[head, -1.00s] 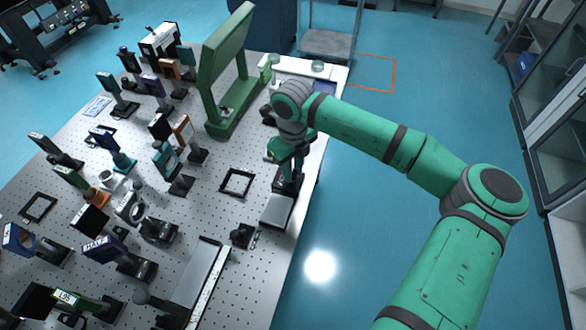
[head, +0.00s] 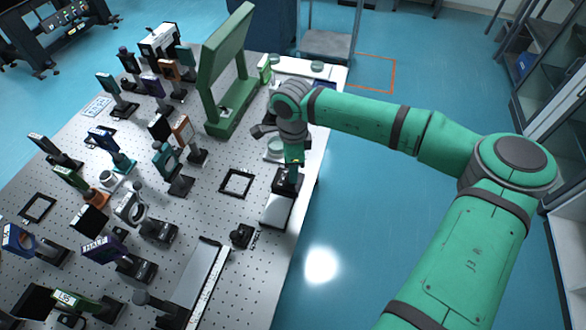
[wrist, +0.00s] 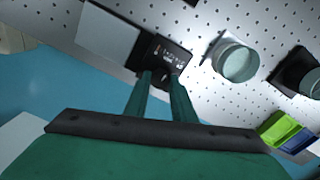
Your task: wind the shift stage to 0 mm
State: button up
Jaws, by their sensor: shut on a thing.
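The stage I take as the shift stage is a black block (head: 287,181) with a pale flat plate (head: 276,211) in front of it, at the right edge of the optical table. In the wrist view the black block (wrist: 166,60) carries small white markings, too small to read, and the plate (wrist: 104,34) lies to its left. My gripper (wrist: 161,80) reaches down to the block's near end, its fingers close together around a small part there, apparently the knob, mostly hidden. In the head view my gripper (head: 293,167) is just behind the block.
A flat black square frame (head: 237,183) and a small black mount (head: 242,236) lie left of the stage. Blue floor (head: 400,230) is free to the right.

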jog(key=shift+d+n, duration=0.1)
jog(key=shift+n, duration=0.5)
jog(key=shift+n, duration=0.3)
jog(key=o, duration=1.1)
jog(key=shift+c, duration=0.2)
notch_tip(320, 180, up, 11)
jog(key=shift+d+f, duration=0.1)
